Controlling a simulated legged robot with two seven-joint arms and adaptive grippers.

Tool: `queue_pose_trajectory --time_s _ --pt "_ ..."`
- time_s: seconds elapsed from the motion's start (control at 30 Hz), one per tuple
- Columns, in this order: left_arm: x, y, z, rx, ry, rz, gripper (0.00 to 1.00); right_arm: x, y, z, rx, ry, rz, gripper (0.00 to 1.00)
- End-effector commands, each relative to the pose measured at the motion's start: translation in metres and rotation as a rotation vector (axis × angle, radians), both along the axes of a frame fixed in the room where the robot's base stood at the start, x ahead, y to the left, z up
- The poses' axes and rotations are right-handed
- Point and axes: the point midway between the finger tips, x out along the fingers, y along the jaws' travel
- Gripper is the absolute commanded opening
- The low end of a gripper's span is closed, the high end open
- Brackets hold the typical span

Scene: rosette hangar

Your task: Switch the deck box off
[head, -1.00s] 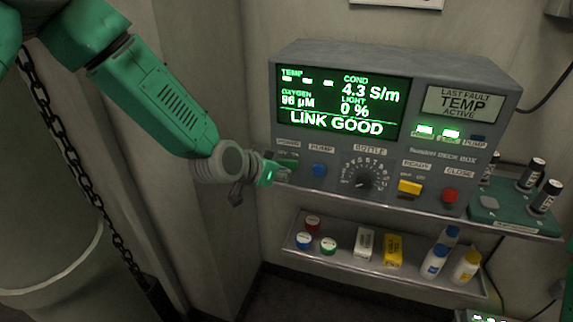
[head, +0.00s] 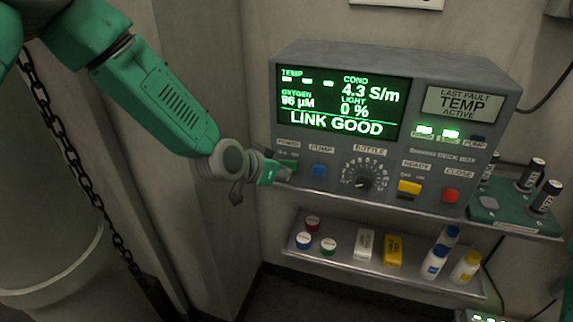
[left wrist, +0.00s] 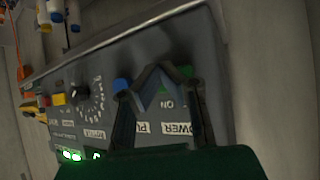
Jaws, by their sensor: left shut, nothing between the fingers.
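The deck box (head: 400,148) is a grey console on a wall shelf. Its green screen (head: 343,102) is lit and reads LINK GOOD. My left gripper (head: 287,174) is at the lower left of its front panel, by the POWER label (head: 289,143). It is shut and empty. In the left wrist view the fingertips (left wrist: 158,78) meet in front of the green power switch (left wrist: 186,72), next to the word ON. The fingers partly hide the switch, and I cannot tell whether they touch it. My right gripper is out of view.
A blue PUMP button (head: 319,171), a BOTTLE dial (head: 363,180), a yellow READY switch (head: 409,188) and a red CLOSE button (head: 450,195) are to the right. A lower shelf (head: 345,262) holds bottles, caps and small boxes. A chain (head: 85,180) hangs at left.

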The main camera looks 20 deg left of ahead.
Motion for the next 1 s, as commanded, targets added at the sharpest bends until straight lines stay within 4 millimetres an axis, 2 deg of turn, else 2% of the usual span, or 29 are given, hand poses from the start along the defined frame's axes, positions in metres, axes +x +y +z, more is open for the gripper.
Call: queue_pose_trajectory --time_s 1.0 --pt "0.0118 0.0011 0.0014 0.0 -0.003 0.002 0.0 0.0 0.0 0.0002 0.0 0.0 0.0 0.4"
